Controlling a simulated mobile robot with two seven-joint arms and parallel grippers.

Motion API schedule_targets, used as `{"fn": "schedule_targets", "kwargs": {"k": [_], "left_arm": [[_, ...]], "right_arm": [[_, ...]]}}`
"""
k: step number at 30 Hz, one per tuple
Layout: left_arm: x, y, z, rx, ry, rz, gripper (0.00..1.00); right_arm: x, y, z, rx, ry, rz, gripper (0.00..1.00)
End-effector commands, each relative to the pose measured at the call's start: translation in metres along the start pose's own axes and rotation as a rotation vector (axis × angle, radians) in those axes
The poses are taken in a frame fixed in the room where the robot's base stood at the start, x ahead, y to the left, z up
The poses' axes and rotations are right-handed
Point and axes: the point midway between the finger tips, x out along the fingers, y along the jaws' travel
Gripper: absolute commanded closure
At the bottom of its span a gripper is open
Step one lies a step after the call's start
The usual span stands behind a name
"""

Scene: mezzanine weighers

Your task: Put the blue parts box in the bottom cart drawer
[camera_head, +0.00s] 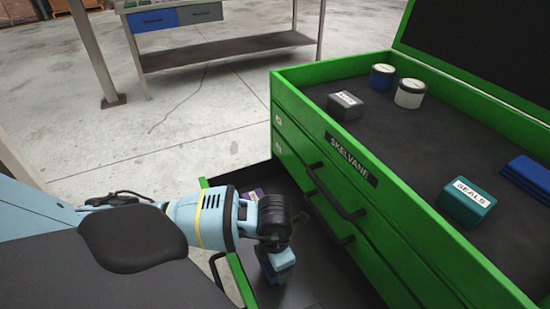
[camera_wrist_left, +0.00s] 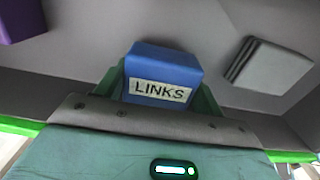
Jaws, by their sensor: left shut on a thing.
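The blue parts box (camera_wrist_left: 163,65), labelled LINKS, is between the fingers of my left gripper (camera_wrist_left: 163,88) in the left wrist view. The gripper is shut on it. In the head view my left gripper (camera_head: 276,263) points down inside the open bottom drawer (camera_head: 315,290) of the green cart (camera_head: 375,215). My wrist hides most of the box there. I cannot tell whether the box touches the drawer floor. My right gripper is not in view.
A purple item (camera_wrist_left: 18,20) and a grey block (camera_wrist_left: 268,62) lie in the drawer, either side of the box. The cart top holds a teal SEALS box (camera_head: 466,203), a grey box (camera_head: 344,105), two round tins and blue pads (camera_head: 528,178). A workbench (camera_head: 230,48) stands behind.

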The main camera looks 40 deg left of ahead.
Motion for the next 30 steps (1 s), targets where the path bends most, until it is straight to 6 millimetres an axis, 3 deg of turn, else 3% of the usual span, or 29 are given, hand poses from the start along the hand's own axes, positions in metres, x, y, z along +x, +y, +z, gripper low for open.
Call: {"fn": "schedule_targets", "kwargs": {"k": [9,21,22,26,30], "left_arm": [[0.036,-0.001,-0.001,0.0,0.003,-0.001,0.58],[0.04,0.0,-0.001,0.001,0.001,0.0,0.58],[0.04,0.0,-0.001,0.001,0.002,0.0,0.28],[0.039,0.0,-0.001,0.001,0.001,0.0,0.11],[0.039,0.0,-0.001,0.001,0.001,0.0,0.1]], "right_arm": [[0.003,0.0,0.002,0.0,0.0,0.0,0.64],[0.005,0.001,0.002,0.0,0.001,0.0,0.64],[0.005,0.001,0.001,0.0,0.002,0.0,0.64],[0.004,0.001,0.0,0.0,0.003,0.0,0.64],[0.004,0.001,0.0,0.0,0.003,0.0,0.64]]}}
